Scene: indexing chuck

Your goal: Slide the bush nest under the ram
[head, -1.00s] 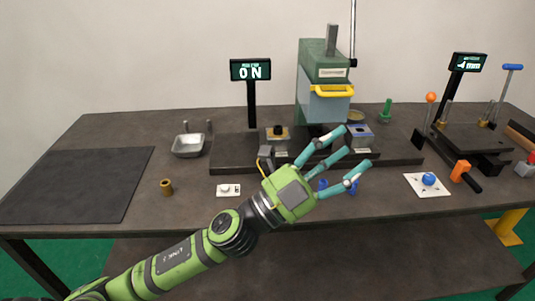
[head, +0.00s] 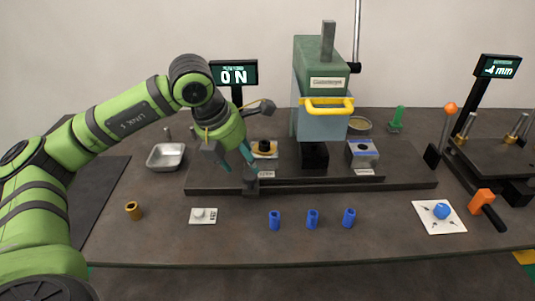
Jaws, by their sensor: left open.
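The green press (head: 318,70) stands at the back, its grey-blue guard with a yellow handle (head: 327,106) in front of the ram area. A dark rail base (head: 400,172) runs below it. Two nests sit on the base: one with a yellow plate and black top (head: 265,148) left of the press, and a grey-and-blue one (head: 363,152) to its right. Their labels are too small to read, so I cannot tell which is the bush nest. My left gripper (head: 242,165) is open, fingers down, just left of the yellow-plate nest, above a dark upright block (head: 251,185) at the base's front. Contact is unclear.
Several blue bushes, one here (head: 313,219), stand in front of the base. A brass bush (head: 133,210), a white switch plate (head: 203,216) and a metal tray (head: 166,156) lie left.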

